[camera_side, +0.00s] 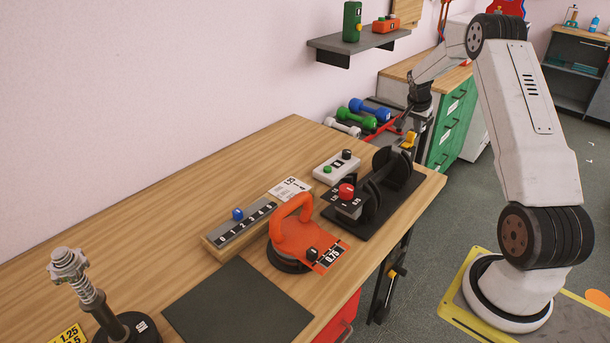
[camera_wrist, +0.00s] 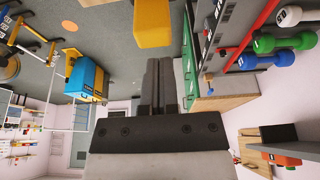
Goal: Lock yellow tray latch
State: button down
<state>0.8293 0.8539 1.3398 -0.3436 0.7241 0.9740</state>
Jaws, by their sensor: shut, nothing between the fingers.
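A yellow latch piece (camera_side: 409,139) shows in the side view at the right back of the table, beside the dumbbell tray. A yellow block, which looks like the same latch, is at the top middle of the wrist view (camera_wrist: 153,22). My gripper (camera_side: 409,122) points down just above the latch in the side view. In the wrist view its two dark fingers (camera_wrist: 159,62) are together and empty, with the tips close to the yellow block. I cannot tell whether they touch it. The latch's locking state cannot be made out.
A dark tray holds blue (camera_side: 370,110), green (camera_side: 357,120) and white (camera_side: 343,129) dumbbells; a red bar (camera_wrist: 262,28) runs along its edge. A black plate rack (camera_side: 417,183), a control box (camera_side: 337,166) and an orange weight (camera_side: 293,228) stand on the table. Green drawers (camera_side: 453,122) are behind my gripper.

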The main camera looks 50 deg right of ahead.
aim_at(412, 133)
jog(key=shift+a, duration=1.1)
jog(key=shift+a, duration=1.15)
jog(key=shift+f, duration=0.1)
jog(key=shift+d, duration=2.2)
jog(key=v, duration=1)
jog(key=shift+a, duration=0.15)
